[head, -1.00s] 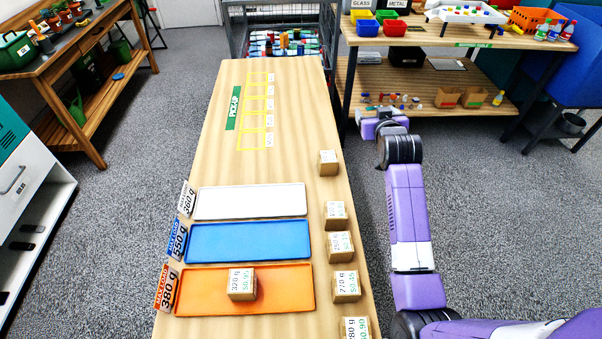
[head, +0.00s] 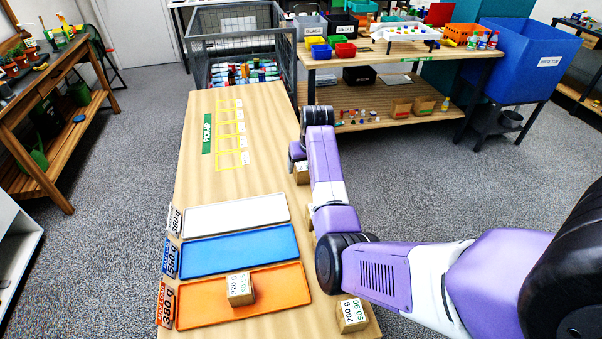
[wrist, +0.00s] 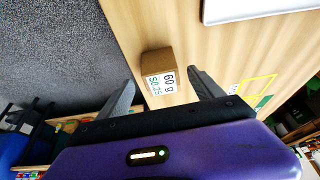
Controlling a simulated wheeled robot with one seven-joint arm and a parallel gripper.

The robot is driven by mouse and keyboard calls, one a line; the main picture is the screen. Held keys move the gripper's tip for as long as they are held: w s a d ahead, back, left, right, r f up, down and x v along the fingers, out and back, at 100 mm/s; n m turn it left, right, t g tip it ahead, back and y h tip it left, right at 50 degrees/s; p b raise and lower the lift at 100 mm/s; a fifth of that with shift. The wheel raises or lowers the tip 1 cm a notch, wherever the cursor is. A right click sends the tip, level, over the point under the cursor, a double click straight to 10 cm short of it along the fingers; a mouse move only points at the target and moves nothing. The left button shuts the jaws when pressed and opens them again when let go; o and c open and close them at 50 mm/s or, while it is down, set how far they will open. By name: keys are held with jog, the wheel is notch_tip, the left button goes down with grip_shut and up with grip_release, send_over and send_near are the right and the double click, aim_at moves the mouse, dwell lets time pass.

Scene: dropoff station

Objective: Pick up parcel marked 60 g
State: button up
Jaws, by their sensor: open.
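The parcel marked 60 g (wrist: 158,72) is a small brown box with a white label that also reads $0.25. In the wrist view it sits on the wooden table (wrist: 150,22), just ahead of the gap between my fingers. My gripper (wrist: 163,90) is open and empty, one dark finger on each side of that gap. In the head view a brown box (head: 301,173) shows partly beside my arm at the table's right edge. It appears to be the same parcel, but its label cannot be read there. My fingers are hidden in the head view.
A parcel marked 320 g (head: 240,289) lies on the orange tray (head: 285,283). The blue tray (head: 240,250) and white tray (head: 235,215) are empty. A 280 g parcel (head: 352,315) stands at the near right corner. My arm hides other right-edge parcels. Yellow squares (head: 229,128) at the back are empty.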

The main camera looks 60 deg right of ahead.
aim_at(304, 167)
jog(key=shift+w+p+x, duration=0.2)
jog(key=shift+p+x, duration=0.3)
jog(key=shift+x, duration=2.15)
jog(key=shift+d, duration=0.1)
jog(key=c, duration=1.5)
jog(key=shift+o, duration=0.2)
jog(key=shift+r, duration=0.15)
